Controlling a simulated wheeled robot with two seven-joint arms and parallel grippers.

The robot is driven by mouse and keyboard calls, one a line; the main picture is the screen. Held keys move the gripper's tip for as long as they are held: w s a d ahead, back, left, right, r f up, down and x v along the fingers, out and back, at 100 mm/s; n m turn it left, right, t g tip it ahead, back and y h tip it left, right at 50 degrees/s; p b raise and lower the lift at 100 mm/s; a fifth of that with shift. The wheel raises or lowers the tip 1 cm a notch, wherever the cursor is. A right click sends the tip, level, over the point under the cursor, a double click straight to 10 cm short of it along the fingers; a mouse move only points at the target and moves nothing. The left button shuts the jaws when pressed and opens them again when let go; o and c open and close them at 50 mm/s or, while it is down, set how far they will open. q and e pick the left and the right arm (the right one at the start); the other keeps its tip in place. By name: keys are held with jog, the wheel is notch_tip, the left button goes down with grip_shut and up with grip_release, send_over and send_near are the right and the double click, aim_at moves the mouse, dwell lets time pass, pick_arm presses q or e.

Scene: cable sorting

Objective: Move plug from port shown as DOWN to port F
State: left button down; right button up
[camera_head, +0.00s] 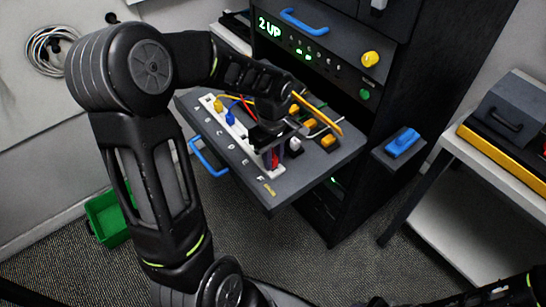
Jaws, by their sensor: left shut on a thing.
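The pull-out panel (240,176) carries a white port strip (238,130) with letters along its front edge, the F label (261,179) being near the right end. My left gripper (277,153) is over the strip's right end, shut on a red plug (274,160). The red plug is close to the strip beside F; I cannot tell whether it is seated. A yellow plug (218,104) and a blue plug (230,118) sit in ports at the strip's left. The display (268,27) reads "2 UP", with smaller green indicators below. My right gripper is not in view.
Orange plugs (328,141) and a white plug (296,145) with cables stand on the panel's right part. A blue panel handle (207,157) projects in front. The dark rack (415,75) rises behind. A side table (500,165) stands at right, a green bin (108,218) at left.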

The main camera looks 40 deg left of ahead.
pick_arm(q)
jog(key=shift+f+b, duration=0.4)
jog(key=shift+b, duration=0.05)
dwell(0.5)
dwell(0.3)
jog(key=c, duration=0.7)
grip_release()
jog(key=shift+r, duration=0.15)
jog(key=shift+r+p, duration=2.4)
jog(key=shift+r, duration=1)
